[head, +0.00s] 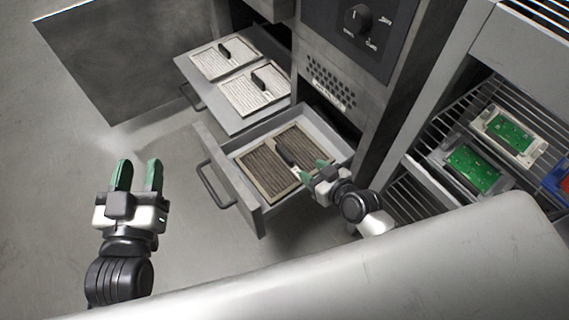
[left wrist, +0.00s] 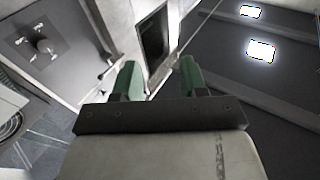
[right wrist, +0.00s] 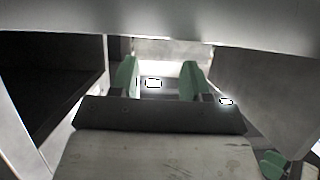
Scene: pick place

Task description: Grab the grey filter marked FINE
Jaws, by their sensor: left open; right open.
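The open lower drawer (head: 228,178) holds two pleated grey-brown filters side by side, a nearer one (head: 262,174) and a farther one (head: 296,142). A black handle (head: 285,152) shows between them. The open upper drawer (head: 195,92) carries two paler filters (head: 208,63) (head: 243,98), each with a black handle. I cannot read FINE on any filter. My right gripper (head: 316,171) is open and empty, at the right side of the lower drawer, close to its filters. My left gripper (head: 139,176) is open and empty over the floor, left of the drawers.
A grey cabinet with a black knob panel (head: 362,20) stands behind the drawers. A wire rack (head: 480,110) at right holds green circuit boards (head: 472,168) (head: 510,130) in trays and a blue item at the edge. The floor (head: 60,215) at left is clear.

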